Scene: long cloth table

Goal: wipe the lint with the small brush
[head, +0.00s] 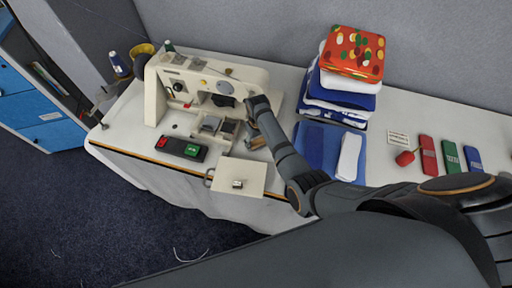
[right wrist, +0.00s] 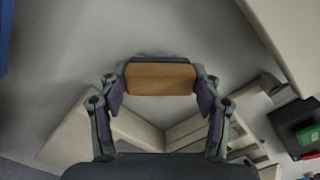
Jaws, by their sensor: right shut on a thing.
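A cream sewing machine (head: 205,88) stands at the left end of the table, with open recesses (head: 215,127) low in its front. My right gripper (head: 256,132) is just right of these recesses. In the right wrist view my right gripper (right wrist: 160,90) is shut on the small brush (right wrist: 160,79), gripping its tan wooden block from both sides. The brush shows only as a small brown patch (head: 257,143) in the head view. Its bristles are hidden. I cannot make out lint in the recesses. My left gripper is not in view.
A cream flap (head: 238,176) with a small knob hangs out over the table's front edge. A black switch box with red and green buttons (head: 181,149) lies left of it. Folded cloths (head: 340,85) are stacked to the right, with blue cloth (head: 318,143) in front.

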